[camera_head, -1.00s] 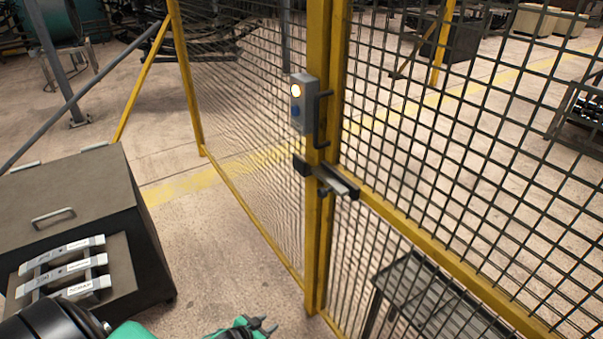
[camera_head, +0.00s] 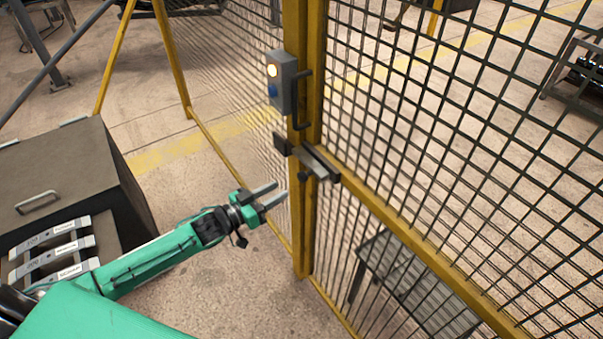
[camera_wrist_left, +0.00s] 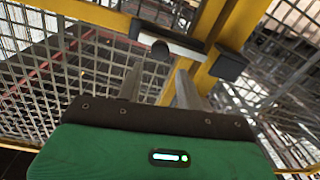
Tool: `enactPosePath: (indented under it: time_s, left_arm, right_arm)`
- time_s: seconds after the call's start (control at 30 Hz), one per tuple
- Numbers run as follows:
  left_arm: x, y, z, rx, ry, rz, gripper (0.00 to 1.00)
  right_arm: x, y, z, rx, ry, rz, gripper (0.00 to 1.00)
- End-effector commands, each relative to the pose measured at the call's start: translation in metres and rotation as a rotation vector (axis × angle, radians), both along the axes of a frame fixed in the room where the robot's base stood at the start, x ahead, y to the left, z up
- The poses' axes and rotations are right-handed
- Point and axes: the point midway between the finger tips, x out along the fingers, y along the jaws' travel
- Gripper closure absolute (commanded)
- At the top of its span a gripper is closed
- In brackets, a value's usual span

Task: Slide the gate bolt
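The gate bolt (camera_head: 315,161) is a light metal bar lying across the yellow gate posts, with dark blocks at its ends. A dark round knob (camera_head: 304,178) sticks out below it. In the left wrist view the bolt (camera_wrist_left: 178,43) is ahead, and the knob (camera_wrist_left: 160,50) shows beyond and between the finger ends. My left gripper (camera_head: 281,192) is open and empty, just left of the knob, its two fingers apart and pointing at it. It also shows in the left wrist view (camera_wrist_left: 157,70). I see no contact with the knob. My right gripper is not in view.
A grey control box (camera_head: 283,82) with a lit button sits on the post above the bolt, beside a dark pull handle (camera_head: 303,101). Mesh panels (camera_head: 440,110) stand either side. A dark cabinet (camera_head: 75,180) stands at left. A low table (camera_head: 410,285) is behind the mesh.

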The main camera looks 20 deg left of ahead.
Motion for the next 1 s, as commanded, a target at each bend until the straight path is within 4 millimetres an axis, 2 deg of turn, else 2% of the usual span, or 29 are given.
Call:
enactPosePath:
  time_s: [0.3,0.5,0.7,1.0]
  left_arm:
    - [0.046,-0.032,0.004,-0.001,0.000,0.001,0.63]
    - [0.069,-0.048,0.002,-0.001,0.001,0.001,0.63]
    - [0.080,-0.056,0.001,0.001,0.000,0.001,0.63]
    - [0.080,-0.056,0.000,0.001,0.000,0.001,0.65]
  right_arm:
    - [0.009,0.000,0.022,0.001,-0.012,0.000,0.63]
    - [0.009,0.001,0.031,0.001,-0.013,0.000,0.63]
    - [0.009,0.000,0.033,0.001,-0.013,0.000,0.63]
    - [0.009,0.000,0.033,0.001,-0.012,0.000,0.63]
